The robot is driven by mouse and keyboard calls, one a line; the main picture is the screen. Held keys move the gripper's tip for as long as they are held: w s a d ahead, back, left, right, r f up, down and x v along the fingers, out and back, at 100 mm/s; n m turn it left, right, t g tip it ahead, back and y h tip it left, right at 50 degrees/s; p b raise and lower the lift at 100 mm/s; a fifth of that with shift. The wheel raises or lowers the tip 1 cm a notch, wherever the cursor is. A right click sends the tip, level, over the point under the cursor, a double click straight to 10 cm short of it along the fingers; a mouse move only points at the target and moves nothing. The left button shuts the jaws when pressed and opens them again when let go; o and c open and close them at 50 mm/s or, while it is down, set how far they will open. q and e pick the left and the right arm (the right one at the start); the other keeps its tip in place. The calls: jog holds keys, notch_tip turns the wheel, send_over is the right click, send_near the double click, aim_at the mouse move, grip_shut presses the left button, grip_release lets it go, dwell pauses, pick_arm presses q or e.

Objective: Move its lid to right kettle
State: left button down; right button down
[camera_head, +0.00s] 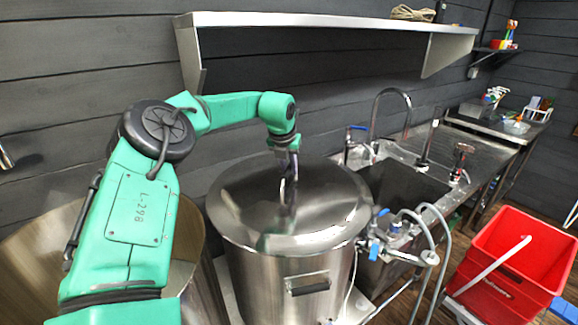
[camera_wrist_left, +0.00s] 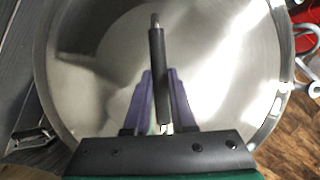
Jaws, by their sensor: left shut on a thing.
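The shiny domed metal lid (camera_head: 235,195) covers the top of the right kettle (camera_head: 262,275), a large steel pot with a black side handle. Whether a thin gap lies between lid and rim, I cannot tell. The left kettle (camera_head: 40,245) stands at the left, partly hidden behind my arm, with its top open. My left gripper (camera_head: 288,180) points down over the lid's middle. In the left wrist view its purple fingers (camera_wrist_left: 160,85) are shut on the lid's dark bar handle (camera_wrist_left: 157,50), above the lid's surface (camera_wrist_left: 215,60). My right gripper is out of view.
A steel sink (camera_head: 400,190) with a curved tap (camera_head: 390,95) and hoses (camera_head: 425,240) is close on the right of the right kettle. A red bucket (camera_head: 505,260) stands at the lower right. A wall shelf (camera_head: 330,22) hangs above.

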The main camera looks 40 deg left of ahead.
pick_arm(q)
jog(key=shift+r, duration=0.2)
jog(key=c, duration=0.7)
grip_release()
jog(key=shift+d, duration=0.1)
jog(key=shift+s, duration=0.15)
jog(key=shift+s+f, duration=0.1)
jog(key=shift+f, duration=0.05)
jog(key=shift+r+b, duration=0.3)
jog(key=shift+r, duration=0.05)
jog(key=b+v, duration=0.3)
jog(key=v, duration=1.1)
jog(key=shift+r, duration=0.1)
jog(key=shift+d, duration=0.1)
